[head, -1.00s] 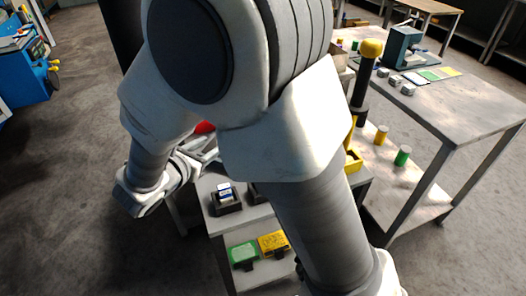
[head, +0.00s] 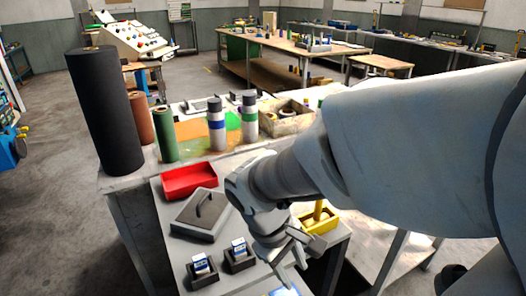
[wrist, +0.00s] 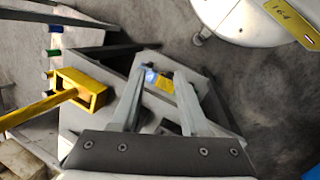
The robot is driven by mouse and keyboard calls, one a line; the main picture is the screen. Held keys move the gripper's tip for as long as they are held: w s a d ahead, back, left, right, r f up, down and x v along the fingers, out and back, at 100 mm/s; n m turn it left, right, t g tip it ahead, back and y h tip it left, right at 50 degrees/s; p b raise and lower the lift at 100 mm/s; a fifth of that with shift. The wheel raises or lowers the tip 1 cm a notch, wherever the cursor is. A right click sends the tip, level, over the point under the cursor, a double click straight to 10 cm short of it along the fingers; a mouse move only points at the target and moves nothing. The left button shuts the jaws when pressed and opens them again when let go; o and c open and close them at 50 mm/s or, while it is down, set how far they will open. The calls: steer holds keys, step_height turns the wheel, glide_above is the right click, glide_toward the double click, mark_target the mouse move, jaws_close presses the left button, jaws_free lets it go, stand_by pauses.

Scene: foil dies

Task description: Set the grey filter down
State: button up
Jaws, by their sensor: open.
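I cannot surely pick out the grey filter. A flat grey box with a handle (head: 203,213) lies on the grey bench top (head: 172,246). Two small blocks with blue-and-white labels stand upright in dark holders, the left block (head: 201,262) and the right block (head: 239,247). My gripper (head: 291,254) is over the bench's right part, to the right of these holders. In the wrist view my gripper (wrist: 158,82) is open, with nothing visibly clasped. A blue-and-white and yellow patch (wrist: 152,77) shows beyond the fingers, at a distance I cannot tell.
A red tray (head: 190,180) lies behind the grey box. A yellow holder (head: 319,219) with a yellow upright stands right of my wrist and shows in the wrist view (wrist: 82,90). Tall rolls, including a black one (head: 104,110), and striped bottles line the bench behind.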

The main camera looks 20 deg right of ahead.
step_height(320, 180, up, 12)
steer(key=s+a+m+t+y, duration=0.2)
steer(key=m+t+y, duration=0.1)
steer(key=m+t, duration=0.2)
steer(key=shift+s+f+m+t+y, duration=0.2)
steer(key=shift+s+m+t+y, duration=0.1)
steer(key=shift+m+t, duration=0.15)
step_height(320, 180, up, 10)
steer(key=p, duration=1)
